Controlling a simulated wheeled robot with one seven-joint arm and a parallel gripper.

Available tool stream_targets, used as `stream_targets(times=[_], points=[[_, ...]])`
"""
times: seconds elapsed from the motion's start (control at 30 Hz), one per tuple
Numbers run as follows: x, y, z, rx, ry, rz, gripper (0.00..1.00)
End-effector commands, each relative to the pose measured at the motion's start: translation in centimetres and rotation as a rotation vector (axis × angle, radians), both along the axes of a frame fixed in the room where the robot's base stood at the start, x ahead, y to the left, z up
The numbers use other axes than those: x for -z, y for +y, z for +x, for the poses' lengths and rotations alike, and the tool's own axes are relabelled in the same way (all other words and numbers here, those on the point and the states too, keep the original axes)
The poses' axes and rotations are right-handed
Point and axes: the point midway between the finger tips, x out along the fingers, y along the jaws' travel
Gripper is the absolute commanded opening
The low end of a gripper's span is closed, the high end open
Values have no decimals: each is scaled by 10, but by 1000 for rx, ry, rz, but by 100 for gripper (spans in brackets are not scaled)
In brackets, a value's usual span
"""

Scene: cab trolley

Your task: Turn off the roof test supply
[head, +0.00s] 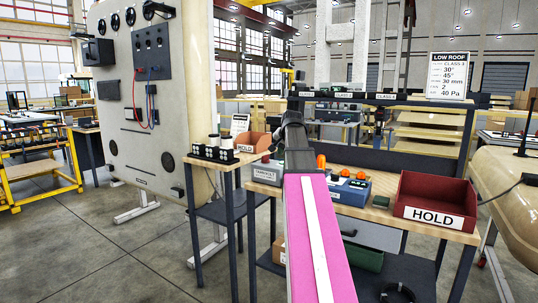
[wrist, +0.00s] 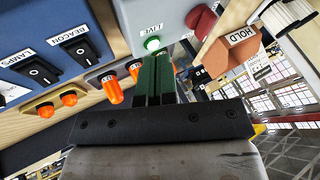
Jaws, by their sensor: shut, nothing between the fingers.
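A blue box (head: 347,191) with orange lamps stands on the wooden bench. In the wrist view its panel (wrist: 28,42) has black rocker switches labelled BEACON (wrist: 78,51) and LAMPS (wrist: 38,71). A grey box with a white label (head: 267,171) shows left of my arm in the head view. My gripper (wrist: 160,58) has green fingers, shut and empty, with tips close below the green light; contact cannot be told. My arm hides the gripper in the head view.
A red HOLD bin (head: 435,200) stands at the bench's right end. A LOW ROOF sign (head: 447,75) rises behind. Orange lamps (wrist: 112,88) lie close left of my fingers. Open floor (head: 110,245) shows at left.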

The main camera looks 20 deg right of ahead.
Motion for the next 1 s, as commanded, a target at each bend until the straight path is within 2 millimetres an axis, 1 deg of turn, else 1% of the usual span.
stream_targets(times=[0.03,0.1,0.2,0.53,0.67,0.77,1.0], points=[[-14,-7,2,13,-14,3,0],[-25,-11,1,23,-24,7,0],[-34,-15,0,32,-33,12,0],[-34,-15,0,34,-33,12,0],[-31,-15,3,33,-33,12,0],[-23,-15,9,33,-32,13,0],[9,-15,33,32,-31,12,0]])
